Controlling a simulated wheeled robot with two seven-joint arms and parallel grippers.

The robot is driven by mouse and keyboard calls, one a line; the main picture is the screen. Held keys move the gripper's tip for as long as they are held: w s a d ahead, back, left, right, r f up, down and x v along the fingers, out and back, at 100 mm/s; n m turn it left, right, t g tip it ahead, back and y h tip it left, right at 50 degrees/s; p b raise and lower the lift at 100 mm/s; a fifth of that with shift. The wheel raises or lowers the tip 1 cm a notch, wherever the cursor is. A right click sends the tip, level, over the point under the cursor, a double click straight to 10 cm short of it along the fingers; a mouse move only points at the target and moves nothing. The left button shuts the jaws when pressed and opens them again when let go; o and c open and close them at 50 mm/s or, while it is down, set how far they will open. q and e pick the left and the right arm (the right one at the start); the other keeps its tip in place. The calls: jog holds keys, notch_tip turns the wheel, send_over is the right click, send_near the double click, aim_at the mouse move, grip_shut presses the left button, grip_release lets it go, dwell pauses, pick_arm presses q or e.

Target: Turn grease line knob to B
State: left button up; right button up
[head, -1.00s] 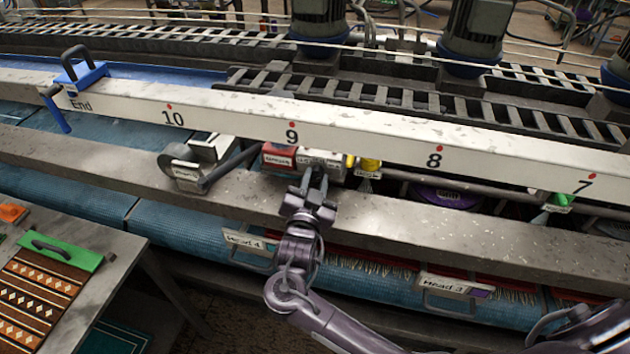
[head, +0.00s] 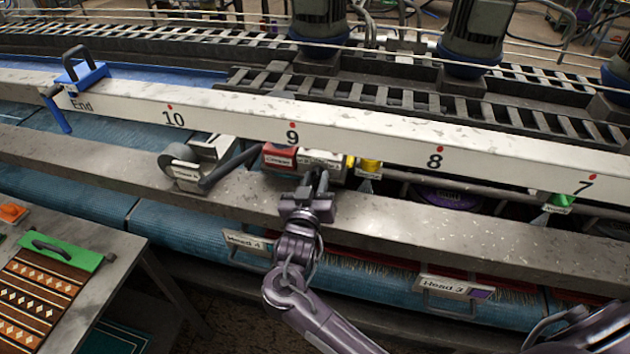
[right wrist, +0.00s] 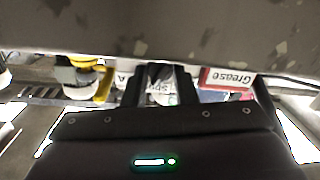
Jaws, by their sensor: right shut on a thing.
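My right gripper (head: 314,184) reaches up to a pale grey labelled box (head: 322,157) under the long white beam, beside a red labelled box (head: 279,156). In the right wrist view, the gripper (right wrist: 160,84) has its two dark fingers shut on a small pale part, which I take as the grease line knob (right wrist: 160,76). The fingers hide most of it. A red-edged "Grease" label (right wrist: 230,78) is right of the fingers, and a letter "A" (right wrist: 121,80) shows just left of them. I cannot read the knob's pointer. My left gripper is not in view.
The numbered white beam (head: 370,130) runs close above the gripper. A grey metal ledge (head: 420,213) lies under it. A grey fixture with a lever (head: 186,170) is to the left; a yellow fitting (head: 370,165) is to the right. Head 4 handle (head: 245,243) is below.

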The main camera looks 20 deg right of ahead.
dwell(0.5)
jog(key=o, duration=0.6)
jog(key=shift+o, duration=0.5)
jog(key=shift+w+d+f, duration=0.1)
jog(key=b+v, duration=0.3)
jog(key=v, duration=0.3)
jog(key=shift+s+f, duration=0.15)
jog(key=shift+s, duration=0.1)
jog(key=shift+s+a+r, duration=0.2)
jog(key=shift+s+a, duration=0.25)
jog(key=shift+s, duration=0.1)
